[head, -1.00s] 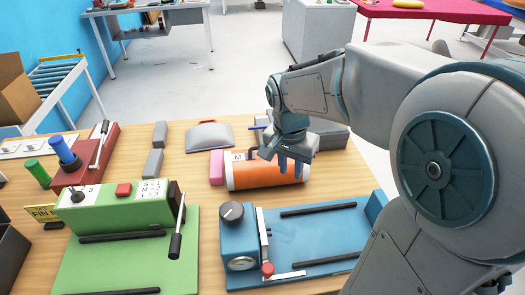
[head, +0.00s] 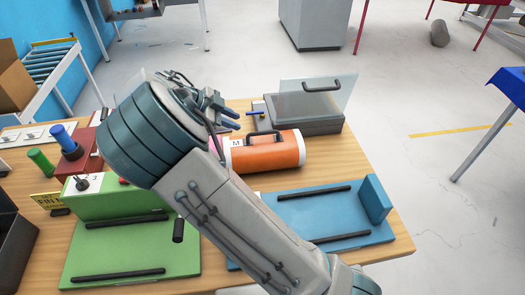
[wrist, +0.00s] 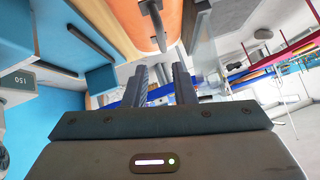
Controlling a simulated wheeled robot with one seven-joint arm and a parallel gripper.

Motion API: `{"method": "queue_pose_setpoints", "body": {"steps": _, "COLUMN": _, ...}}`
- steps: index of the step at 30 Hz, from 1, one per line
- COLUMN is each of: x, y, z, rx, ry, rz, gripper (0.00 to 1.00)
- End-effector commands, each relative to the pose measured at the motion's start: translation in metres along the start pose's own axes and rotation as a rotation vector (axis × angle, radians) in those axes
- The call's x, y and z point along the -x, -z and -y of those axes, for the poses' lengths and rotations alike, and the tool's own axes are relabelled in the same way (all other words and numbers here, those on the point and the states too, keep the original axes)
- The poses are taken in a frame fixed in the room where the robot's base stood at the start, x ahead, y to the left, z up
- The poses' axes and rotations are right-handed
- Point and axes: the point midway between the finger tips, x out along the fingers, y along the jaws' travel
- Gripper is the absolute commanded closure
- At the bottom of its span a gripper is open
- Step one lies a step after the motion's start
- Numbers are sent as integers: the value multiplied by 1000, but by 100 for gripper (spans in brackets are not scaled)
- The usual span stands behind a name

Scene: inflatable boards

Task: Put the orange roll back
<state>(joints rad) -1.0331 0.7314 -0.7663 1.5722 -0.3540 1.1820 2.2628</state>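The orange roll (head: 275,153) is a fat cylinder with a black handle and a white M label. It lies on the wooden table, in front of a grey box (head: 312,122) whose clear lid (head: 325,92) stands raised. My gripper (head: 231,119) is up behind the roll's left end, its fingers pointing right. In the wrist view the fingers (wrist: 160,80) are apart with nothing between them. The roll (wrist: 120,22) and its handle show at the top of that view, apart from the fingers.
A blue machine (head: 325,208) is in front of the roll, partly behind my arm. A green machine (head: 130,245) is front left. Green (head: 40,159) and blue (head: 62,137) cylinders stand at the left. The table is clear right of the roll.

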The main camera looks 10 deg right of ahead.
Motion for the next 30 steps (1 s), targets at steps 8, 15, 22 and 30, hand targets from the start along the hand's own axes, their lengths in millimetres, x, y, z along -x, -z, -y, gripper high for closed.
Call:
{"method": "queue_pose_setpoints", "body": {"steps": 8, "x": -54, "y": 3, "z": -1, "rx": 2, "ry": -7, "rz": -2, "gripper": 76}}
{"method": "queue_pose_setpoints", "body": {"steps": 15, "x": -78, "y": 1, "z": 0, "rx": 2, "ry": -3, "rz": 1, "gripper": 76}}
{"method": "queue_pose_setpoints", "body": {"steps": 22, "x": -104, "y": 4, "z": 3, "rx": 3, "ry": -6, "rz": -2, "gripper": 76}}
{"method": "queue_pose_setpoints", "body": {"steps": 30, "x": -130, "y": 1, "z": 2, "rx": 3, "ry": -4, "rz": 1, "gripper": 76}}
